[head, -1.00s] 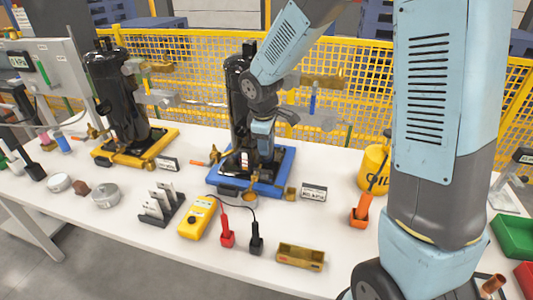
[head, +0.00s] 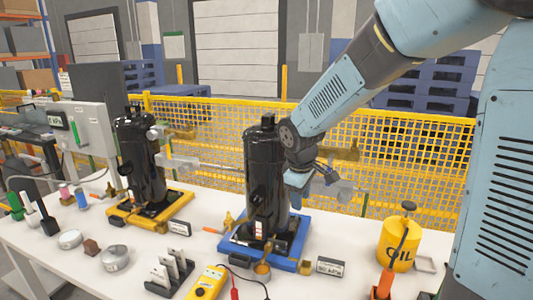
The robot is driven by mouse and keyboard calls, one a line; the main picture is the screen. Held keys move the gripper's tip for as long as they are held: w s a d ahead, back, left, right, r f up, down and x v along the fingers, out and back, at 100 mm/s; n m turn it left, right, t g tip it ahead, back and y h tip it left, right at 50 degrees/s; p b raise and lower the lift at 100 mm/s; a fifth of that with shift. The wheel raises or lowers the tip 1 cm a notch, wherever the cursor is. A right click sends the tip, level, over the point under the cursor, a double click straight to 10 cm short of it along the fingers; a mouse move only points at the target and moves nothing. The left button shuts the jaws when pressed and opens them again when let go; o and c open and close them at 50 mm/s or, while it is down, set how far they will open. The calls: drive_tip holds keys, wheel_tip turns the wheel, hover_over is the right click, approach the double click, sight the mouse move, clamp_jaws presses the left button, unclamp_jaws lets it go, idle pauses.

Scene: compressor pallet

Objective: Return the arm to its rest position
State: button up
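My arm reaches in from the upper right of the head view. Its wrist bends down just right of the black compressor (head: 259,180) on the blue pallet (head: 285,262). My gripper (head: 297,202) hangs below the light blue wrist link, at about mid-height of that compressor and above the pallet. The fingers are small and dark against the compressor, so I cannot tell whether they are open or hold anything.
A second compressor (head: 139,160) stands on a yellow pallet (head: 122,222) at left. An oil can (head: 397,245), a yellow meter (head: 208,283), a card rack (head: 168,284) and tins share the white table. A yellow mesh fence (head: 425,150) runs behind.

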drive_tip(key=s+d+r+m+t, duration=0.1)
drive_tip(key=s+d+r+m, duration=0.2)
drive_tip(key=s, duration=0.4)
drive_tip(key=s+d+r+m+t, duration=0.1)
drive_tip(key=s+d+r+m, duration=0.3)
drive_tip(key=s+d+r, duration=0.1)
drive_tip(key=s+d+r+m+y, duration=0.1)
drive_tip(key=s+d+r+m, duration=0.3)
drive_tip(key=s, duration=0.4)
drive_tip(key=shift+s+d+r+t, duration=0.25)
drive_tip(key=shift+s+d+t, duration=0.15)
drive_tip(key=shift+d, duration=0.45)
